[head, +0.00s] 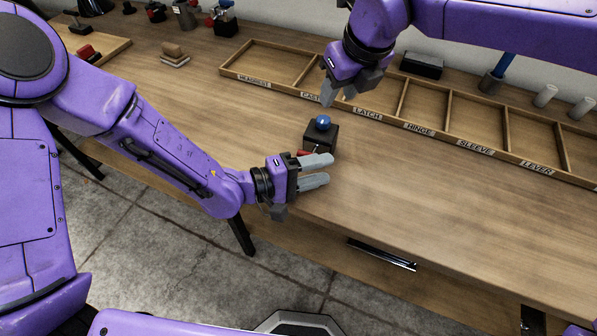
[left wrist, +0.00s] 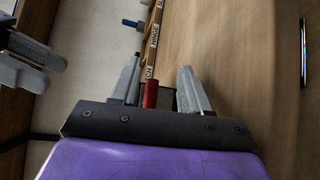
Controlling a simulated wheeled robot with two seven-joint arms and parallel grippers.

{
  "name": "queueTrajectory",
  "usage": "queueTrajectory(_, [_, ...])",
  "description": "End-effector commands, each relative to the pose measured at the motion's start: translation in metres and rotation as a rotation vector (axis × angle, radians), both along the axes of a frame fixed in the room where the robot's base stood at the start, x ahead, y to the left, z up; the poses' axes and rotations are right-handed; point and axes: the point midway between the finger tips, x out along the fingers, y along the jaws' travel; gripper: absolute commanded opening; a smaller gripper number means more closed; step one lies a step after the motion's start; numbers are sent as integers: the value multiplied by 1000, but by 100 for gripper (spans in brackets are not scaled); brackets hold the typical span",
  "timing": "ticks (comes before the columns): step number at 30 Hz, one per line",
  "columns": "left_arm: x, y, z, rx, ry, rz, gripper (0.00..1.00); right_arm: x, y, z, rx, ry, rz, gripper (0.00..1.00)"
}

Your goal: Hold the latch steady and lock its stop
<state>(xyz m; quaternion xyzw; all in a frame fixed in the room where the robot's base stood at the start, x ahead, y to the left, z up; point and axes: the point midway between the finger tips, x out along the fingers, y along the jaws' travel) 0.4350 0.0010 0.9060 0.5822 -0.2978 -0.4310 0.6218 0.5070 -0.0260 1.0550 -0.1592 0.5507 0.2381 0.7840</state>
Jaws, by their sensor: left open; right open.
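The latch (head: 319,137) is a small dark block with a blue ball knob (head: 323,122) on top, upright on the wooden bench. A red part (head: 303,153) shows low on its near side, partly hidden by my left gripper. My left gripper (head: 327,171) is open just in front of the latch. In the left wrist view, the red part (left wrist: 151,93) appears between the open fingers (left wrist: 160,88); I cannot tell whether they touch it. My right gripper (head: 338,97) is open above and behind the latch, pointing down, apart from the knob. It also shows in the left wrist view (left wrist: 38,62).
A shallow wooden tray (head: 419,129) with labelled compartments, including LATCH, HINGE, SLEEVE and LEVER, runs along the back. A black box (head: 421,65) and a holder with a blue handle (head: 497,74) stand behind it. The bench right of the latch is clear.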

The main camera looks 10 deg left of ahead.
Motion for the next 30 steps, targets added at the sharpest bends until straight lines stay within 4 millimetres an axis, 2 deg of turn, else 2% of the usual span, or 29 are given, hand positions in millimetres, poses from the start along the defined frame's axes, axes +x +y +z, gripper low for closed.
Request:
queueTrajectory(8, [2, -3, -1, 0, 0, 1, 46, 0, 0, 0, 0, 0, 0, 43])
queueTrajectory(11, [2, -3, -1, 0, 0, 0, 17, 0, 0, 0, 0, 0, 0, 43])
queueTrajectory(12, [1, -3, -1, 0, 0, 1, 4, 0, 0, 0, 0, 0, 0, 43])
queueTrajectory(13, [1, -2, -1, 1, 0, 1, 0, 0, 0, 0, 0, 0, 0, 43])
queueTrajectory(18, [1, -2, -2, 2, 2, 1, 0, 0, 0, 0, 0, 0, 0, 43])
queueTrajectory(19, [1, -2, -2, 2, 2, 1, 18, 0, 0, 0, 0, 0, 0, 43])
queueTrajectory(21, [1, -2, -2, 2, 2, 1, 41, 0, 0, 0, 0, 0, 0, 43])
queueTrajectory(22, [1, -2, -2, 1, 2, 1, 44, 0, 0, 0, 0, 0, 0, 43])
queueTrajectory(30, [1, -2, -1, 1, 0, 0, 44, 0, 0, 0, 0, 0, 0, 43])
